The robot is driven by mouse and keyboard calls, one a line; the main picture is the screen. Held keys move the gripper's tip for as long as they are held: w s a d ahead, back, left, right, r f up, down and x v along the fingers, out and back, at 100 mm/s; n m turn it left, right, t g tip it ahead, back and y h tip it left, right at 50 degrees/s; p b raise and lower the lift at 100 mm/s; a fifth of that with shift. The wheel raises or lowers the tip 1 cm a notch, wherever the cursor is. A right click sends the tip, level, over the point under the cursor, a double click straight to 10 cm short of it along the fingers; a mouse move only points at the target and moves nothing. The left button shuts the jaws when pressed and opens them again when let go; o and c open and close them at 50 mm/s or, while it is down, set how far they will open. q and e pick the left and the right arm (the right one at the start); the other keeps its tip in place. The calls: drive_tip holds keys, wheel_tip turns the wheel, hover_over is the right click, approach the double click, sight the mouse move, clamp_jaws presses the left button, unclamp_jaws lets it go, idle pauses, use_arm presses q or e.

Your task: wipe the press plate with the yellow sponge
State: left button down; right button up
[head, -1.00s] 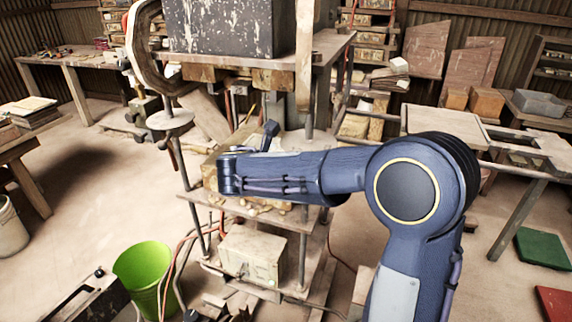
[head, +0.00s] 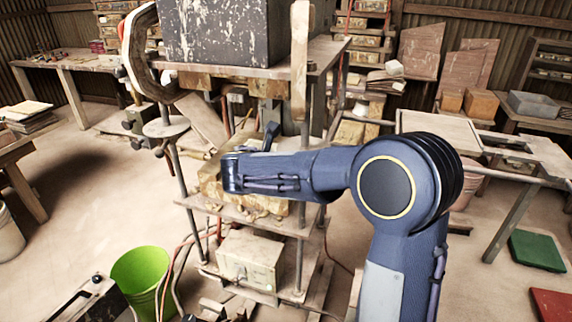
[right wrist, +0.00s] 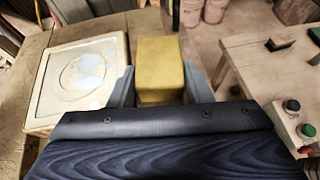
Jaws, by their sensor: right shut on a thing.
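The yellow sponge (right wrist: 160,68) is a block held between the two fingers of my right gripper (right wrist: 160,86) in the right wrist view. A pale square plate (right wrist: 42,112) with a raised rim, a round pattern and whitish patches lies just left of the sponge. It looks like the press plate. The sponge is beside it, not over its middle; I cannot tell its height. In the head view my right arm reaches across the front of the press (head: 318,58), and its jaws and the sponge are hidden. My left gripper is in neither view.
A wooden surface with a green button (right wrist: 293,105) and a dark button stands at right in the wrist view. In the head view a green bucket (head: 142,280) stands on the floor, lower left. Press rods and a heavy dark block (head: 225,30) surround the work space.

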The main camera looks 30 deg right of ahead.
drive_tip(key=shift+w+d, duration=0.15)
drive_tip(key=shift+a, duration=0.2)
drive_tip(key=shift+s+a+f, duration=0.15)
drive_tip(key=shift+s+a, duration=0.8)
drive_tip(key=shift+a, duration=0.05)
drive_tip(key=shift+d, duration=0.1)
drive_tip(key=shift+w+d+r, duration=0.2)
drive_tip(key=shift+w+d, duration=0.15)
drive_tip(key=shift+d, duration=0.05)
drive_tip(key=shift+w+d, duration=0.55)
